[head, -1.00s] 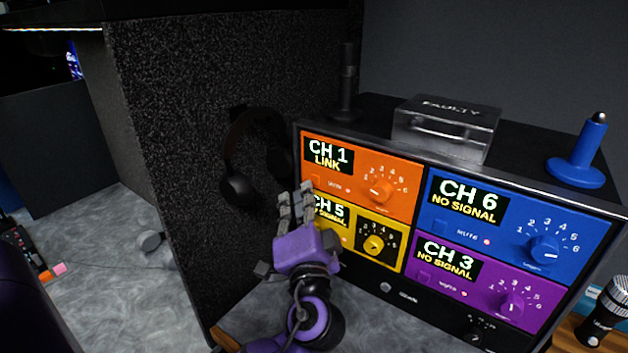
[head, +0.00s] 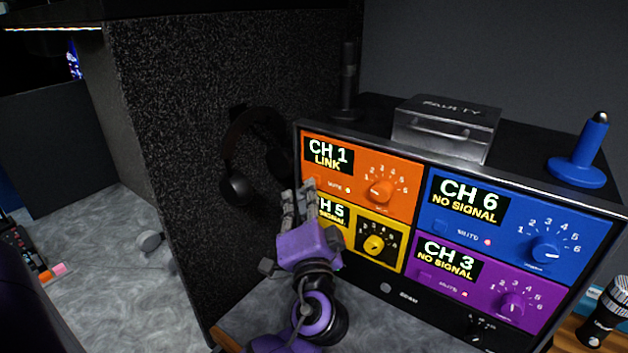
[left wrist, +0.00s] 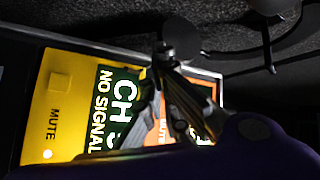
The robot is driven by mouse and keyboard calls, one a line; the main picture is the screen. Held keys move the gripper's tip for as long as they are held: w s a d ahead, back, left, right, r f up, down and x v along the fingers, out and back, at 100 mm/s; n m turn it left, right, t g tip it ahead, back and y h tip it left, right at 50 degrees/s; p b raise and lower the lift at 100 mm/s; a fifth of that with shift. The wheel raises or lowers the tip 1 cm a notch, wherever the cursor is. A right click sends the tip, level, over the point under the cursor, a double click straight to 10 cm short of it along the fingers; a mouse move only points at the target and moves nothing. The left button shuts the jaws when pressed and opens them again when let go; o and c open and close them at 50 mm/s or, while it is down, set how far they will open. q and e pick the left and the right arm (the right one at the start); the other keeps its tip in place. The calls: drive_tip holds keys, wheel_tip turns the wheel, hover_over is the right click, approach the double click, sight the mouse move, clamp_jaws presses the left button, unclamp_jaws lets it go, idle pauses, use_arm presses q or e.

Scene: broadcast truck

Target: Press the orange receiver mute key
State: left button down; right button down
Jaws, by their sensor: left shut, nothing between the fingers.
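The orange receiver (head: 400,207) is the top left panel of the rack and reads CH 1 LINK. Its mute key (head: 317,182) lies left of the MUTE label, partly hidden by a fingertip. The small light (head: 347,190) beside the label is pale. My left gripper (head: 301,187) is shut and empty, its tips at the panel's lower left edge; I cannot tell whether they touch the key. In the left wrist view my left gripper (left wrist: 164,50) covers much of the orange panel (left wrist: 152,130). My right gripper is not in view.
The yellow receiver (head: 394,247) is below, with its mute key (left wrist: 60,85) clear in the left wrist view. Blue (head: 510,215) and purple (head: 480,295) receivers are to the right. Headphones (head: 238,188) hang on the dark wall left of my gripper. A FAULTY-marked box (head: 445,130) sits on top.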

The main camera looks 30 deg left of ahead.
use_arm(q)
drive_tip(key=shift+s, duration=0.55)
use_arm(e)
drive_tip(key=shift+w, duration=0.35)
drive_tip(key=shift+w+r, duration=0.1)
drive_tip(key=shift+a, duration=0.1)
